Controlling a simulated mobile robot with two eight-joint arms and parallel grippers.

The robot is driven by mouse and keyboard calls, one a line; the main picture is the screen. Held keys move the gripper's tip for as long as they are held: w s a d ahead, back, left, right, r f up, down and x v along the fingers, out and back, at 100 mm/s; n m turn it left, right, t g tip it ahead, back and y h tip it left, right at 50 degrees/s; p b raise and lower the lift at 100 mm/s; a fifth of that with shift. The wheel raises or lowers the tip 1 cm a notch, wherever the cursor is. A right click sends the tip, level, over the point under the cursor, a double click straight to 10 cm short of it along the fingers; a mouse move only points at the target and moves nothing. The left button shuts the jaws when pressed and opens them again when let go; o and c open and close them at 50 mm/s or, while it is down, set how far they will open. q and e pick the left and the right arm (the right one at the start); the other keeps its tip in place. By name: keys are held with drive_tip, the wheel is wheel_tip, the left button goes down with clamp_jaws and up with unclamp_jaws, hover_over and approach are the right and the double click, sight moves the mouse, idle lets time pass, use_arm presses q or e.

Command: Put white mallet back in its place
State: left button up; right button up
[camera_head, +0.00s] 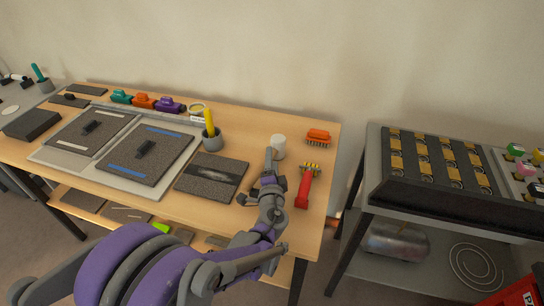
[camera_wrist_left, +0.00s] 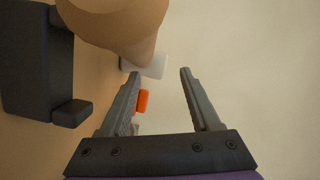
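A white cylindrical piece (camera_head: 278,147) stands near the back right of the wooden table. It looks like the mallet's head; no handle can be made out. My left gripper (camera_head: 269,154) reaches up beside it in the head view. In the left wrist view, the left gripper's fingers (camera_wrist_left: 158,73) are apart with nothing between them. A white piece (camera_wrist_left: 153,66) shows just past the fingertips, partly behind a large tan rounded shape (camera_wrist_left: 115,20) that I cannot identify for sure. Whether the gripper touches the white piece cannot be told. My right gripper is not in view.
An orange brush (camera_head: 318,136) and a red-handled brush (camera_head: 306,185) lie to the right. A grey cup (camera_head: 212,142) with a yellow-handled tool and a dark tile (camera_head: 208,180) are to the left. A rack cart (camera_head: 440,165) stands right, beyond a gap.

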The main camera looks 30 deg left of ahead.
use_arm(q)
drive_tip(key=v, duration=0.9)
drive_tip(key=shift+s, duration=0.15)
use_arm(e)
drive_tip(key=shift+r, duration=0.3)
use_arm(q)
drive_tip(key=s+a+r+n+g+h+p, duration=0.1)
drive_tip(key=s+a+r+n+g+p, duration=0.15)
drive_tip(key=s+n+g+p, duration=0.55)
drive_tip(key=s+d+r+g+h+p, duration=0.1)
drive_tip(key=s+d+h+p, duration=0.3)
drive_tip(key=s+d, duration=0.6)
drive_tip(key=r+h, duration=0.1)
drive_tip(key=h, duration=0.1)
drive_tip(key=shift+d+n+h, duration=0.3)
drive_tip(key=shift+n+h, duration=0.1)
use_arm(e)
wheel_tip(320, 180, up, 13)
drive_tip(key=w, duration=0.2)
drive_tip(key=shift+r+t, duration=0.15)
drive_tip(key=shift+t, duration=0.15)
use_arm(q)
drive_tip(key=shift+r, duration=0.15)
